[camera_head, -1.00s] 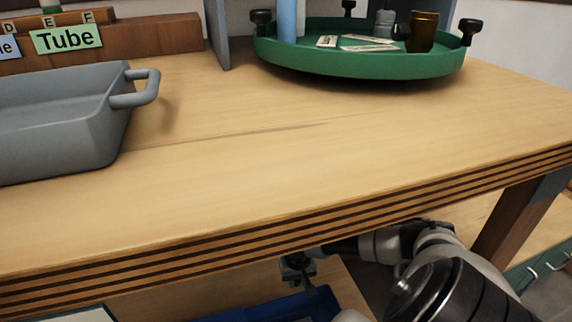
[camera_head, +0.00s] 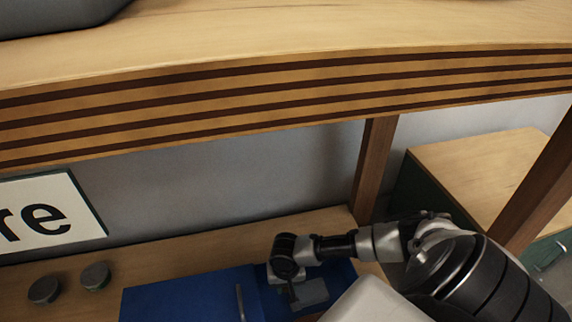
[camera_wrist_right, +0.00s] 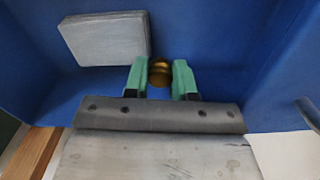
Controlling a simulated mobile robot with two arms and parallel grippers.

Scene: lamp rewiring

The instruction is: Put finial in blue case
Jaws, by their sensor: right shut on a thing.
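The blue case (camera_head: 190,298) stands on the shelf under the table in the head view. It also fills most of the right wrist view (camera_wrist_right: 215,30). My right gripper (camera_head: 292,296) reaches down to the case, and its fingers are hidden in the head view. In the right wrist view, its green fingertips (camera_wrist_right: 160,75) are shut on the finial (camera_wrist_right: 159,71), a small round brass-coloured piece. The finial is between the case's blue walls. I cannot tell whether it touches the floor of the case. My left gripper is not in view.
A grey block (camera_wrist_right: 104,38) lies in the case, left of the fingers. The striped table edge (camera_head: 280,95) is above my right arm. Two grey round pieces (camera_head: 95,276) and a white sign (camera_head: 45,212) are left of the case. A wooden leg (camera_head: 373,170) stands behind.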

